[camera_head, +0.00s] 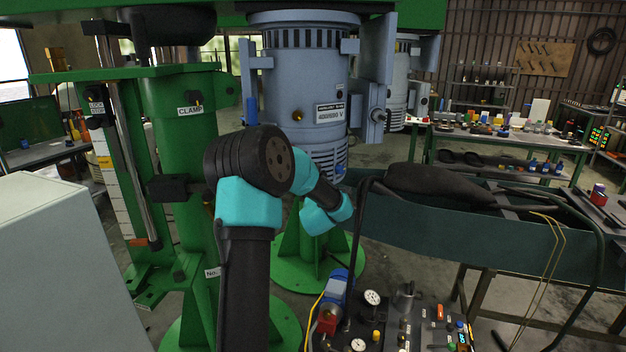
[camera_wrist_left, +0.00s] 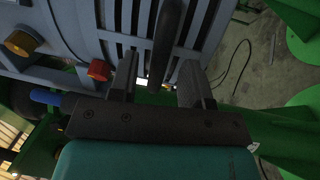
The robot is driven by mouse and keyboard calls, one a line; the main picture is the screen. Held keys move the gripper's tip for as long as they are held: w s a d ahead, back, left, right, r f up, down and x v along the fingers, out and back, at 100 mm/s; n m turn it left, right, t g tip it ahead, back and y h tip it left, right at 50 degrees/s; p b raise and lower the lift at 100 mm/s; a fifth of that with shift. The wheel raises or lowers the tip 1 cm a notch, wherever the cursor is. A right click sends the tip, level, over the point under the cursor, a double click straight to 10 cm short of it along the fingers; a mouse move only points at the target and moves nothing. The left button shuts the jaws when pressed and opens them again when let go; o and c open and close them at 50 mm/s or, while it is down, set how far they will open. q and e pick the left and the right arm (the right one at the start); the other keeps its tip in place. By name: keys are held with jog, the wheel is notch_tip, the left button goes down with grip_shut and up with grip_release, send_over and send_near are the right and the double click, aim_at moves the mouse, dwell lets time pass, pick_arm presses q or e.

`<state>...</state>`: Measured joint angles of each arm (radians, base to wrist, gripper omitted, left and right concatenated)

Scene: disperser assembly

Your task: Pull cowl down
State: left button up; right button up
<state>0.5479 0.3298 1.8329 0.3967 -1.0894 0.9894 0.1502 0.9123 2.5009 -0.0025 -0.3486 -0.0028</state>
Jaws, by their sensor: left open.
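A blue-grey motor (camera_head: 305,80) hangs at the centre of the head view. Its lower end is a slotted cowl (camera_head: 324,160), partly hidden behind my left arm. In the left wrist view the slotted blue-grey casing (camera_wrist_left: 205,28) fills the top. My left gripper (camera_wrist_left: 158,68) is open beside it. A dark bar (camera_wrist_left: 166,40) shows between the two fingers, and I cannot tell whether they touch it. In the head view the gripper's fingers are hidden behind my arm.
A green column labelled CLAMP (camera_head: 190,110) stands to the left of my arm. A dark green trough (camera_head: 440,225) lies to the right. A control panel (camera_head: 400,320) with gauges sits at the bottom. A red knob (camera_wrist_left: 98,70) lies close to the left finger.

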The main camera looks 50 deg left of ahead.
pick_arm(q)
jog(key=shift+x, duration=1.3)
jog(key=shift+c, duration=0.2)
grip_shut()
